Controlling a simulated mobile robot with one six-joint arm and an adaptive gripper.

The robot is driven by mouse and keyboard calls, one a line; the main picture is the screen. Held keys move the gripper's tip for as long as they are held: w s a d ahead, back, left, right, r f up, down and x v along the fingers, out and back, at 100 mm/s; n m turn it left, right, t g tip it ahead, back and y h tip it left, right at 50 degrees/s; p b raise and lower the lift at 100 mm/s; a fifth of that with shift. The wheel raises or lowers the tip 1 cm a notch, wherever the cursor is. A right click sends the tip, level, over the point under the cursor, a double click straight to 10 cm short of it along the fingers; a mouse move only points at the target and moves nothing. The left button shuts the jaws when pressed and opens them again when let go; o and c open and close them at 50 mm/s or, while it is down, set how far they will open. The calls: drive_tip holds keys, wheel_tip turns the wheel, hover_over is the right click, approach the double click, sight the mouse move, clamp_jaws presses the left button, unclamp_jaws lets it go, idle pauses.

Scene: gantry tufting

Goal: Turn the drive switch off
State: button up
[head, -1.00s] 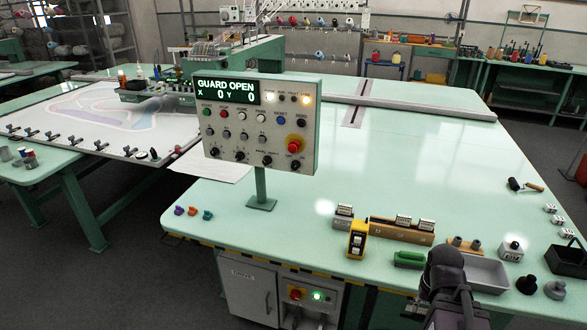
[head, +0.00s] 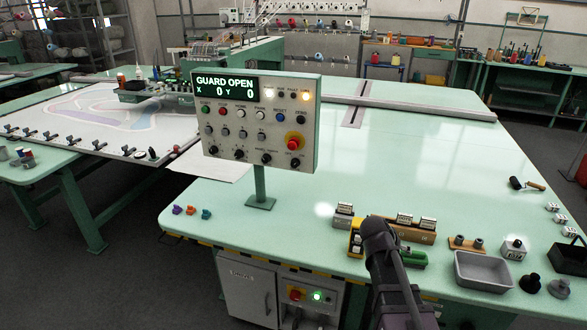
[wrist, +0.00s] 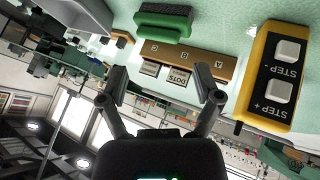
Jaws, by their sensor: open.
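The control panel (head: 300,80) stands on a post on the green table in the head view. Its display (head: 226,87) reads GUARD OPEN, X 0, Y 0. Dark knobs line its lower edge, including one at the right end (head: 295,163). The small labels are too blurred to tell which is the drive switch. A red button on a yellow base (head: 294,144) sits above that knob. My gripper (wrist: 164,92) is open and empty in the wrist view. In the head view my arm is low and right of the panel, apart from it; the fingertips are not clear there.
A yellow STEP pendant (wrist: 253,95) is right of my fingers; my arm partly covers it in the head view. A brown A-B-C rack (wrist: 205,64), a green block (wrist: 163,20) and a grey tray (head: 485,283) are nearby.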

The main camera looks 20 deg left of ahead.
drive_tip(key=w+a+r+t, duration=0.35)
drive_tip(key=w+a, duration=0.25)
drive_tip(key=a, duration=0.2)
drive_tip(key=n+t+y+b, duration=0.3)
drive_tip(key=n+t+y, duration=0.2)
drive_tip(key=t, duration=0.4)
approach(294, 164)
drive_tip(key=s, duration=0.4)
drive_tip(key=shift+w, duration=0.1)
drive_tip(key=shift+w, duration=0.15)
drive_tip(key=w, duration=1.3)
drive_tip(key=shift+w, duration=0.25)
clamp_jaws()
